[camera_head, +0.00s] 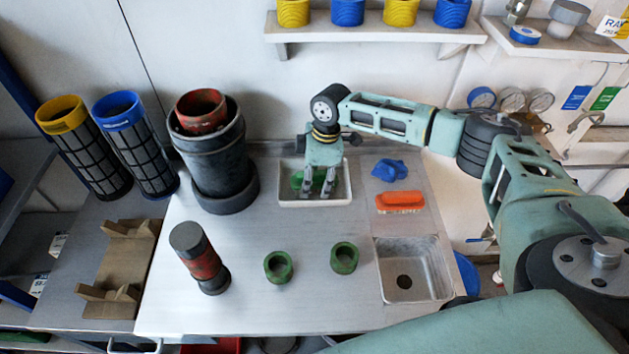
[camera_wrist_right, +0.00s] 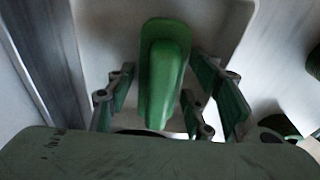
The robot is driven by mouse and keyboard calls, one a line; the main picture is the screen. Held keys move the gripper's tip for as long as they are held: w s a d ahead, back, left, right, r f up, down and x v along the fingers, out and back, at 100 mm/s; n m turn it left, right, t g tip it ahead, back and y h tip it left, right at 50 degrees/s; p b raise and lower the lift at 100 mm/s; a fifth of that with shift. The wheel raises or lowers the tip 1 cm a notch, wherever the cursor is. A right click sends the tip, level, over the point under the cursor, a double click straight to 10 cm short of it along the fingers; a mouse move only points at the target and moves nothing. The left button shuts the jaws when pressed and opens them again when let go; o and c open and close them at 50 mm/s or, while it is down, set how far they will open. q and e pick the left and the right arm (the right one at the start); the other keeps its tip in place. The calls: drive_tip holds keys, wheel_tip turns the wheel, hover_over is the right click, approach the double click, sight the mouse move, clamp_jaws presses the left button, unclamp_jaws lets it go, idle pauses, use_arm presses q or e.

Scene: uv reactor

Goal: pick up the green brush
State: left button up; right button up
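The green brush (camera_head: 297,180) lies in a white tray (camera_head: 315,202) at the back of the bench. My right gripper (camera_head: 318,192) points down over the tray and partly hides the brush in the head view. In the right wrist view my right gripper (camera_wrist_right: 168,100) has its fingers spread, one to each side of the brush, with gaps visible. Whether the fingertips reach down beside the brush is hard to tell. My left gripper does not show.
An orange brush (camera_head: 400,202) and a blue object (camera_head: 389,169) lie right of the tray. A sink (camera_head: 408,283) is at front right. Two green rings (camera_head: 278,267), a dark red-banded cylinder (camera_head: 200,258) and a large dark vessel (camera_head: 215,165) stand on the bench. A shelf (camera_head: 370,30) hangs above.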

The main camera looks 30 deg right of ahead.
drive_tip(key=c, duration=1)
drive_tip(key=shift+r, duration=0.15)
drive_tip(key=shift+r, duration=0.6)
wheel_tip(320, 180, up, 3)
drive_tip(key=shift+w+f+b, duration=0.1)
drive_tip(key=shift+b, duration=0.35)
drive_tip(key=s+d+r+b, duration=0.1)
drive_tip(key=s+d+r, duration=0.5)
drive_tip(key=s+d, duration=0.2)
drive_tip(key=shift+s+d+r, duration=0.15)
drive_tip(key=shift+s+r, duration=0.05)
drive_tip(key=shift+r, duration=0.2)
drive_tip(key=o, duration=0.7)
drive_tip(key=c, duration=0.5)
